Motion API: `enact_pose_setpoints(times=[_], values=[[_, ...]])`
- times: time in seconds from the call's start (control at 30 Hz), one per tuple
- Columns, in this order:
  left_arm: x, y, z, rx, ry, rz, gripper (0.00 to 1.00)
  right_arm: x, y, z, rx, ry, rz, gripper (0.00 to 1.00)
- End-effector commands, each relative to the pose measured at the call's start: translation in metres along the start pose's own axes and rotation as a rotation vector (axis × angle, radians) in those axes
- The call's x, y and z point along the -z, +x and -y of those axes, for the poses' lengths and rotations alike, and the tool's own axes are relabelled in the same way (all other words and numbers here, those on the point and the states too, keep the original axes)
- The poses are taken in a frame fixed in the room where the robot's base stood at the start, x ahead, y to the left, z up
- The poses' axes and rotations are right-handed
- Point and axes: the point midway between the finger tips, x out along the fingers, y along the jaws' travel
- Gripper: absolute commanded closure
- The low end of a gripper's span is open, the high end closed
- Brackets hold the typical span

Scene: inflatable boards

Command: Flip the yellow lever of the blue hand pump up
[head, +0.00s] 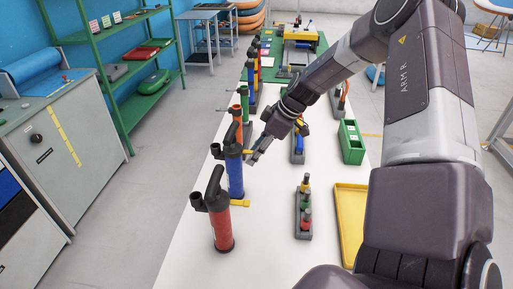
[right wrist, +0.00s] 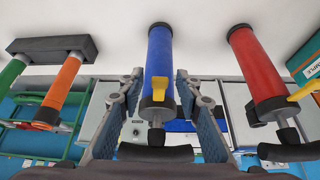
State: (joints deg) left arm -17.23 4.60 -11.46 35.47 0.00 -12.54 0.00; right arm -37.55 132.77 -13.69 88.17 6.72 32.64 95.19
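The blue hand pump (head: 235,178) stands upright on the white table, with a black top and a side spout. It also shows in the right wrist view (right wrist: 160,52), where the scene appears upside down. Its yellow lever (right wrist: 160,88) points toward the wrist camera near the black cap; in the head view the gripper partly hides it. My right gripper (head: 256,156) is open at the right side of the pump's top. In the right wrist view its fingers (right wrist: 160,100) lie either side of the pump and lever; I cannot tell whether they touch. My left gripper is not in view.
A red pump (head: 222,230) with its own yellow lever (head: 240,203) stands in front. An orange pump (head: 237,114) and several others stand behind. A grey stand with coloured pieces (head: 304,210), a yellow tray (head: 349,215) and a green box (head: 351,143) lie to the right.

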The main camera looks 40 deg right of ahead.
Motion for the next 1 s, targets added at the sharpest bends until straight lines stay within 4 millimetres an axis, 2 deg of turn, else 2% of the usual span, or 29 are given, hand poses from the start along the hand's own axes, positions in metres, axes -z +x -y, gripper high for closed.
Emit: enact_pose_setpoints(times=[0.13,0.27,0.7,0.83,1.0], values=[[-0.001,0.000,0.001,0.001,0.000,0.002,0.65,0.001,-0.007,0.000,-0.001,-0.001,-0.001,0.68],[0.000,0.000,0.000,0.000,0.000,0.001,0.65,0.002,-0.025,-0.001,-0.002,-0.002,-0.003,0.68],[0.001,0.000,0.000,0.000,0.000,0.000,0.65,0.001,-0.104,-0.001,-0.003,-0.002,-0.001,0.68],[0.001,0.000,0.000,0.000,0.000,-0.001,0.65,0.000,-0.115,-0.001,-0.001,0.000,0.000,0.68],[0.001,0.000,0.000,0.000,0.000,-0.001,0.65,-0.001,-0.120,0.000,0.001,0.001,0.001,0.68]])
